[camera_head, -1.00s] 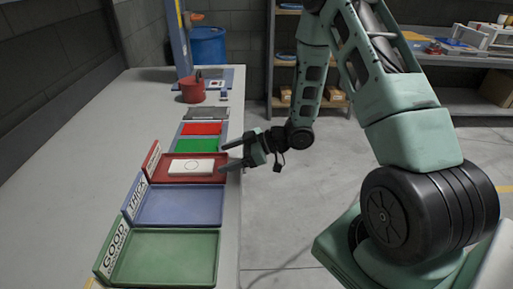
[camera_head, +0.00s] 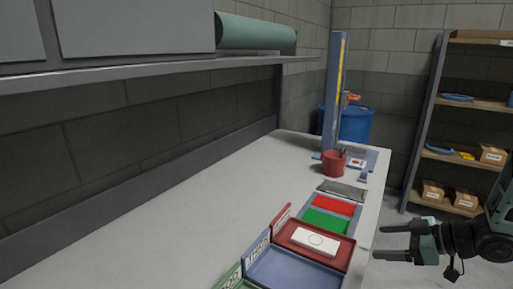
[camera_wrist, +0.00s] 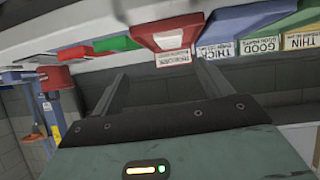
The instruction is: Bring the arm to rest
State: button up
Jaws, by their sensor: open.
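My gripper (camera_head: 381,242) is at the right edge of the bench (camera_head: 180,222), fingers pointing left toward the trays. It is open, with nothing between its fingers. In the wrist view its two fingers (camera_wrist: 163,85) stand wide apart with an empty gap. Part of my arm shows at the right edge of the head view; the rest is out of frame. A white block (camera_head: 315,240) lies flat in the red tray (camera_head: 345,261), left of my gripper and apart from it. The red tray also shows in the wrist view (camera_wrist: 170,18).
A blue tray (camera_head: 295,268) and a green tray stand nearer. Red and green pads (camera_head: 327,221), a red cup (camera_head: 333,163) and a blue post (camera_head: 333,95) are farther along. A shelf (camera_head: 150,72) overhangs the bench. Floor is open between the bench and shelving (camera_head: 460,105).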

jog(key=w+a+r+h, duration=0.3)
jog(key=a+h, duration=0.1)
jog(key=a, duration=0.3)
jog(key=s+a+r+m+g+h, duration=0.2)
jog(key=s+a+r+h, duration=0.1)
jog(key=s+a, duration=0.25)
jog(key=s+a+r+g, duration=0.1)
jog(key=s+a+g, duration=0.1)
jog(key=s, duration=0.5)
jog(key=s+a+r+g+h, duration=0.1)
jog(key=s+a+g, duration=0.1)
jog(key=s, duration=0.5)
jog(key=s+a+r+m+g, duration=0.1)
jog(key=s+a, duration=0.3)
jog(key=s, duration=0.3)
jog(key=shift+s+a+r+g+h, duration=0.2)
jog(key=shift+a+r+g+h, duration=0.1)
jog(key=shift+r+g+h, duration=0.1)
